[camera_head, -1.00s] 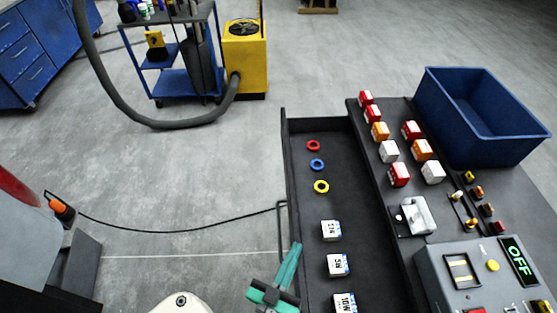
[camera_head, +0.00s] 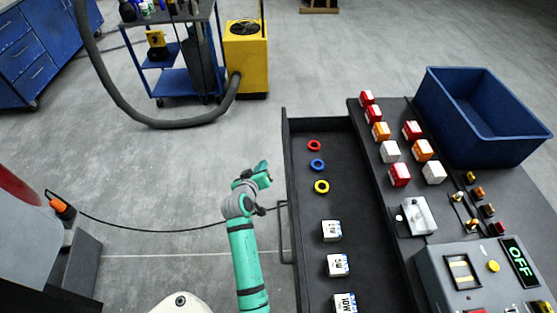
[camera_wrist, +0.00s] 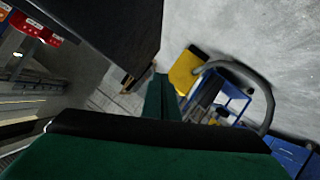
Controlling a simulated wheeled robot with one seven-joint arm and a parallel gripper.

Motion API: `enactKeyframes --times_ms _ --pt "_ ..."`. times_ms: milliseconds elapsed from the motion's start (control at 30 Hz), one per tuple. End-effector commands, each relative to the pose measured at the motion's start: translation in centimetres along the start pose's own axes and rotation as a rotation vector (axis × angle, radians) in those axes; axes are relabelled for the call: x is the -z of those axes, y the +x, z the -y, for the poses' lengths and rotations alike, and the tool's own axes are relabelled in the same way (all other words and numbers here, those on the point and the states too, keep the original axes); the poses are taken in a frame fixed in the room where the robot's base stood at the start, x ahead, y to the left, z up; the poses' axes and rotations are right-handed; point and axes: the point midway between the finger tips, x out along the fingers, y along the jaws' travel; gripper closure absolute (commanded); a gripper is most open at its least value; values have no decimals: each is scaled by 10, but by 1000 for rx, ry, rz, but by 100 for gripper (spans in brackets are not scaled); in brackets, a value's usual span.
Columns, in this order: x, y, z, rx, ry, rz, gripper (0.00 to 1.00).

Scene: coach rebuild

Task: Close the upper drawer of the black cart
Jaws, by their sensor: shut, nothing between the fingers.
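The upper drawer (camera_head: 350,190) of the black cart (camera_head: 385,215) stands open toward the left, its inside visible from above. Its bar handle (camera_head: 283,240) runs along the outside of its left front panel. My green gripper (camera_head: 262,172) is just left of that panel, near its middle and beyond the handle. It is shut and empty. A small gap appears between fingers and panel, though contact is hard to judge. In the wrist view the closed fingers (camera_wrist: 161,98) show beside a large dark surface (camera_wrist: 115,25), probably the drawer front.
The drawer holds red, blue and yellow rings and several small white boxes (camera_head: 337,265). On the cart top are red, orange and white blocks, a blue bin (camera_head: 482,115) and a control box (camera_head: 480,275) reading OFF.

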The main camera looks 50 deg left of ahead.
Motion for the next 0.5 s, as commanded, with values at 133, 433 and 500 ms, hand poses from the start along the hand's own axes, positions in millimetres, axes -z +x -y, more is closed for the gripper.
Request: enactKeyframes --times_ms 133,433,500 --pt "11 28 0 -13 35 204 100" --pt "37 25 7 -50 125 562 100" --pt "42 20 8 -56 138 612 100"
